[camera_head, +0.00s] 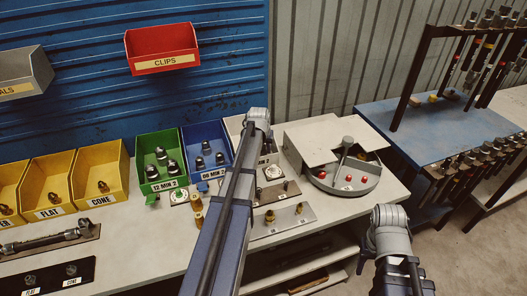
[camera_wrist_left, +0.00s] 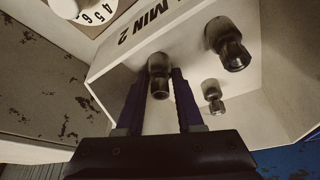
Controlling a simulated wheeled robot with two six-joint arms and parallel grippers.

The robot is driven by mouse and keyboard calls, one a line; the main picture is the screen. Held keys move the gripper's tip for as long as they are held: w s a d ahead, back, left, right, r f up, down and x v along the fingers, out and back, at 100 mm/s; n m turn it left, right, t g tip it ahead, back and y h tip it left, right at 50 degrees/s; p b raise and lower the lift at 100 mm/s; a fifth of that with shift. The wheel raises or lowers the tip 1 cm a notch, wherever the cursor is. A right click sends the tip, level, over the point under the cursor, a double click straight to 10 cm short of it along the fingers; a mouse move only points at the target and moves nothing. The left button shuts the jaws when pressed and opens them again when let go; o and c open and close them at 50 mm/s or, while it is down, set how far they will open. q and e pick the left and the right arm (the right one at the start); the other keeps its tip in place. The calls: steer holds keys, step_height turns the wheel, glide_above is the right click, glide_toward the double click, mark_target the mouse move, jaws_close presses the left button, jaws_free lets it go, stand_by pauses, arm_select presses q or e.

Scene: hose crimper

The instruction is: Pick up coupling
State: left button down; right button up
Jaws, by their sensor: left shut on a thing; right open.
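In the left wrist view, my left gripper (camera_wrist_left: 158,76) is shut on a dark metal coupling (camera_wrist_left: 159,88), with one finger on each side of it. This coupling is inside a white bin (camera_wrist_left: 120,62) marked "MIN 2". Two more couplings show in the bin, a larger one (camera_wrist_left: 232,52) to the right and a smaller one (camera_wrist_left: 214,97) below it. In the head view, my left forearm and wrist hide the left gripper and most of the white bin (camera_head: 233,124). My right gripper (camera_head: 388,232) is open at the lower right, away from the bench, its fingers largely hidden.
Green (camera_head: 161,158), blue (camera_head: 206,150) and several yellow bins (camera_head: 101,168) stand left of the white bin. A round machine with red knobs (camera_head: 345,177) is to the right. A plate with brass fittings (camera_head: 284,222) lies in front. A numbered dial (camera_wrist_left: 97,12) is near the bin.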

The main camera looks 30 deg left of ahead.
arm_select(q)
steer(key=shift+r, duration=0.15)
step_height(320, 180, up, 18)
steer(key=p, duration=1.8)
steer(key=b, duration=0.9)
glide_above(264, 146)
step_height(264, 146, down, 10)
steer(key=shift+a+r, duration=0.15)
steer(key=shift+r, duration=0.2)
